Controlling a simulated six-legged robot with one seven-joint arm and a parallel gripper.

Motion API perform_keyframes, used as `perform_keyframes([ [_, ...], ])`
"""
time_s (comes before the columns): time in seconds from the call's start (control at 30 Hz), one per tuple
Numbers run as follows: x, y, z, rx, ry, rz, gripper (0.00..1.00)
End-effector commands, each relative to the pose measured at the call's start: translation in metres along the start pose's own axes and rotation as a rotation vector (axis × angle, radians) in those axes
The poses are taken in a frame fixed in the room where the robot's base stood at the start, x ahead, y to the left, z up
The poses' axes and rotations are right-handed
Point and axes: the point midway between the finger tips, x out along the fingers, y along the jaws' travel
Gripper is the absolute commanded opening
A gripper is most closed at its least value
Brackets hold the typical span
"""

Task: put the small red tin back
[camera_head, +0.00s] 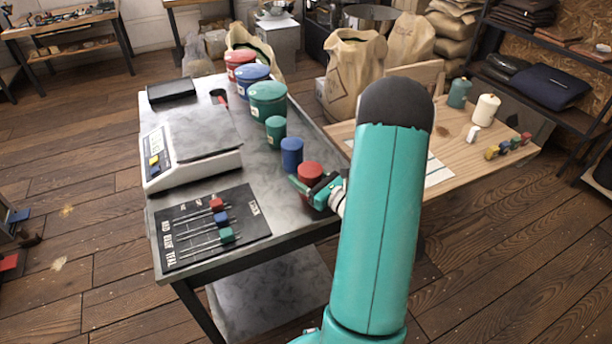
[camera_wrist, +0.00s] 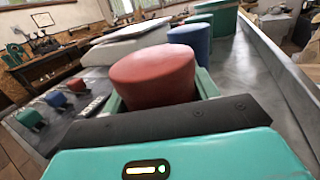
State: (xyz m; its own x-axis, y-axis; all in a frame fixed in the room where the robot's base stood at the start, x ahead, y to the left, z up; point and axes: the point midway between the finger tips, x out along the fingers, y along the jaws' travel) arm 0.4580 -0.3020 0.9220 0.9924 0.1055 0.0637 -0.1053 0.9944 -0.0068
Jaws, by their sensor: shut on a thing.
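The small red tin (camera_head: 310,174) is at the near right end of the row of tins on the grey metal table (camera_head: 262,194). My gripper (camera_head: 312,190) is shut on it, its fingers at the tin's sides. In the wrist view the red tin (camera_wrist: 154,78) fills the middle, upright between my teal fingers (camera_wrist: 160,95). Its underside is hidden, so I cannot tell whether it touches the table. The small blue tin (camera_head: 292,153) stands just beyond it, apart from it, and also shows in the wrist view (camera_wrist: 190,42).
Beyond are a small green tin (camera_head: 275,131) and large teal (camera_head: 268,103), blue (camera_head: 252,82) and red (camera_head: 240,64) tins. A scale (camera_head: 190,150) and a black board (camera_head: 210,228) with coloured-handled tools are on the left. A wooden table (camera_head: 462,135) stands right.

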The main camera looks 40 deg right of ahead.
Motion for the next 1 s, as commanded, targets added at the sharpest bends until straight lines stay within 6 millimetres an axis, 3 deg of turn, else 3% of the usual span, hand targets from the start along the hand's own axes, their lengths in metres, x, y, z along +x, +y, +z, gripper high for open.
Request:
perform_keyframes([
  [0.2,0.0,0.0,-0.003,0.002,0.0,0.0,0.27],
  [0.23,0.0,0.0,-0.004,0.002,0.001,0.0,0.63],
  [0.33,0.0,0.0,-0.003,0.001,0.0,0.0,0.81],
  [0.7,0.0,0.0,0.002,-0.001,-0.001,0.0,0.81],
  [0.87,-0.024,-0.001,0.0,0.002,0.001,-0.004,0.81],
  [1.0,-0.054,-0.001,0.0,0.002,0.002,-0.005,0.81],
])
